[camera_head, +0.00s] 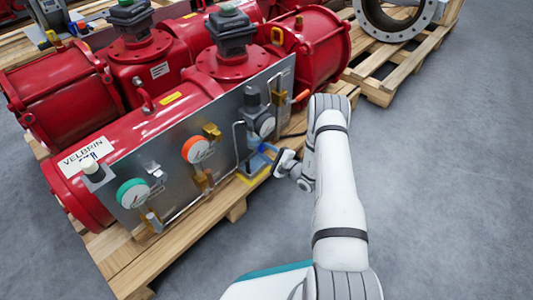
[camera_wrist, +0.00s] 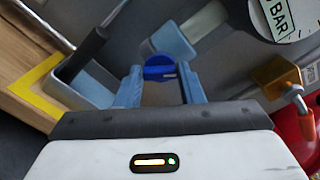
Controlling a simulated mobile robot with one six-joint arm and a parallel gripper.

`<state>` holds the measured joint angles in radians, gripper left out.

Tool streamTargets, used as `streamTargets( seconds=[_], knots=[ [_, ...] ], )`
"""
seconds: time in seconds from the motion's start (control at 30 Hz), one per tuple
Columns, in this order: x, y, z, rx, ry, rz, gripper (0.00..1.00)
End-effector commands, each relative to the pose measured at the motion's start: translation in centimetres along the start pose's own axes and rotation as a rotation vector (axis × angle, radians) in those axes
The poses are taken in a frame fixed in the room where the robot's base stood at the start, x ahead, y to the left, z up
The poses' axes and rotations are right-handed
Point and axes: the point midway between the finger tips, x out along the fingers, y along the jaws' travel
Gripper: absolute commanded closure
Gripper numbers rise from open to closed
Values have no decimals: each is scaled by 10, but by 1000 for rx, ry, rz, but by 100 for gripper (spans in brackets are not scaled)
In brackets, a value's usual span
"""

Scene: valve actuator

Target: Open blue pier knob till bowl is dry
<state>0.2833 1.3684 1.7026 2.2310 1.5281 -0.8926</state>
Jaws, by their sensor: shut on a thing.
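The blue knob (camera_wrist: 160,67) sits between the tips of my gripper (camera_wrist: 160,76) in the wrist view. My gripper is shut on it, a finger at each side. In the head view my gripper (camera_head: 283,160) reaches in from the right at the lower right end of the metal panel, and the knob cannot be made out. A pale blue part (camera_wrist: 172,41) lies just beyond the knob in the wrist view. It may be the bowl, also showing as a small blue patch in the head view (camera_head: 257,160). I cannot tell whether it holds liquid.
A gauge marked BAR (camera_wrist: 290,18) and a brass fitting (camera_wrist: 278,76) are close on the right. The panel (camera_head: 225,120) fronts the red actuator (camera_head: 165,125) on a wooden pallet. Floor at right is clear.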

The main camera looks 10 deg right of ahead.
Motion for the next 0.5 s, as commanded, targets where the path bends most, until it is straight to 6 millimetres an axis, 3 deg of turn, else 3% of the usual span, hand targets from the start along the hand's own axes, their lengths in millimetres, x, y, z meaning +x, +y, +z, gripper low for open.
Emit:
streamTargets(
  seconds=[0.5],
  knots=[
    [0,6,2,-422,-8,7,88]
  ],
)
